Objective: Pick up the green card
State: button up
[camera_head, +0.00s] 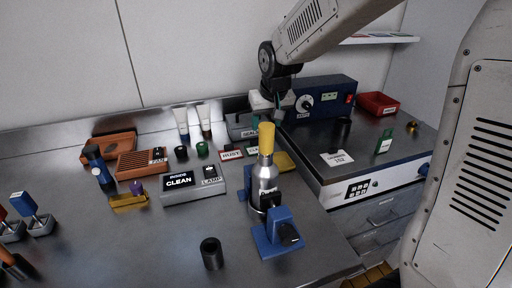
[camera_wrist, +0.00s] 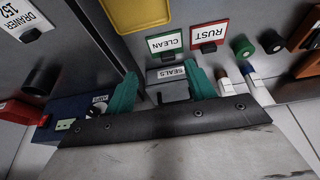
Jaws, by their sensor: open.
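The green-edged card marked CLEAN (camera_wrist: 165,43) stands in a small dark holder in the wrist view, left of a red-edged RUST card (camera_wrist: 208,35). In the head view the green card (camera_head: 252,151) is partly hidden by the yellow-tipped bottle. My gripper (camera_head: 277,105) is over the back of the bench, above and behind the cards. In the wrist view its two teal fingers (camera_wrist: 163,75) are spread apart with nothing held between them. The green card lies beyond the fingertips, apart from them.
A grey SEALS box (camera_wrist: 173,84) lies beneath the fingers. The bottle (camera_head: 266,178) with its yellow tip stands in front of the cards, near a yellow tray (camera_head: 285,162). A blue instrument box (camera_head: 325,95) stands right of my gripper. The front bench is partly clear.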

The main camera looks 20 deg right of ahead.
send_near(255, 140)
jog(key=x, duration=0.8)
jog(key=shift+w+f, duration=0.15)
jog(key=shift+f, duration=0.15)
jog(key=shift+c, duration=0.3)
jog(key=c, duration=1)
